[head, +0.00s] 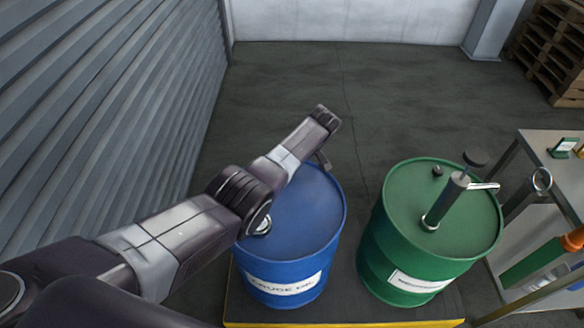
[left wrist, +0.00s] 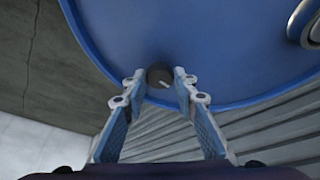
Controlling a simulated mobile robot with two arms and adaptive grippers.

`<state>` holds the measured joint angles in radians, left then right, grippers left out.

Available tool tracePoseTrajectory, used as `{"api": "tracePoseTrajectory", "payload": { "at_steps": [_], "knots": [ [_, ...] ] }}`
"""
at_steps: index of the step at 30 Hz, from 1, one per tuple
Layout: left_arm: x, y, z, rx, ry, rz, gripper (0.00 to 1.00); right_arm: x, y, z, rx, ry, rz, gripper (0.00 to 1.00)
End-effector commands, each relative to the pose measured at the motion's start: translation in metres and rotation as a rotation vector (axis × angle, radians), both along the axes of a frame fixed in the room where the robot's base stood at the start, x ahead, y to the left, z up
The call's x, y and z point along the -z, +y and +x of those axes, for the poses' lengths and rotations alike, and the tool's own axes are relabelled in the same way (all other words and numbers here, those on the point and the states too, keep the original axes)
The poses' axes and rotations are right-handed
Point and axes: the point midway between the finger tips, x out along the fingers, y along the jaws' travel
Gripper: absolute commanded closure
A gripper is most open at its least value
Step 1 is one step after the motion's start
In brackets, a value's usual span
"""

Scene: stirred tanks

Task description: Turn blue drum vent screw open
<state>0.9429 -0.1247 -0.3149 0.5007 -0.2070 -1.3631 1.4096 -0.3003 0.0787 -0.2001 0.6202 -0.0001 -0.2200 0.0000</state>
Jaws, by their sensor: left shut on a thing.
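The blue drum (head: 300,222), labelled "CRUDE OIL", stands upright. Its vent screw (left wrist: 160,77), a small dark round knob with a pale mark, sits near the lid's rim in the left wrist view. My left gripper (left wrist: 160,80) has one finger on each side of the screw and is shut on it. In the head view my left arm reaches over the drum, and its wrist hides the screw and most of the gripper. A metal ring fitting (head: 262,226) on the lid is partly behind my arm. My right gripper is not in view.
A green drum (head: 408,235) with an upright pump (head: 443,203) stands to the right on the same yellow-edged platform (head: 345,316). A corrugated wall (head: 110,110) is at left. A table (head: 560,172) is at right, and pallets (head: 552,50) are at the back. The floor behind is clear.

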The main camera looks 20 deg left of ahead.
Motion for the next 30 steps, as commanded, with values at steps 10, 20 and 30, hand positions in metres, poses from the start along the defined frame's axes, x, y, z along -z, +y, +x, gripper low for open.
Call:
{"api": "tracePoseTrajectory", "payload": {
  "at_steps": [10,20,30],
  "knots": [
    [-0.001,0.000,0.001,0.000,-0.002,0.000,0.56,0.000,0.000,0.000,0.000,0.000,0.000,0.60],
    [-0.003,-0.001,0.000,0.001,-0.002,-0.001,0.56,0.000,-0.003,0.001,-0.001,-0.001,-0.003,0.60],
    [-0.040,-0.016,-0.006,0.003,-0.006,-0.002,0.56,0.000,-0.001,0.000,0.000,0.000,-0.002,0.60]
  ]
}}
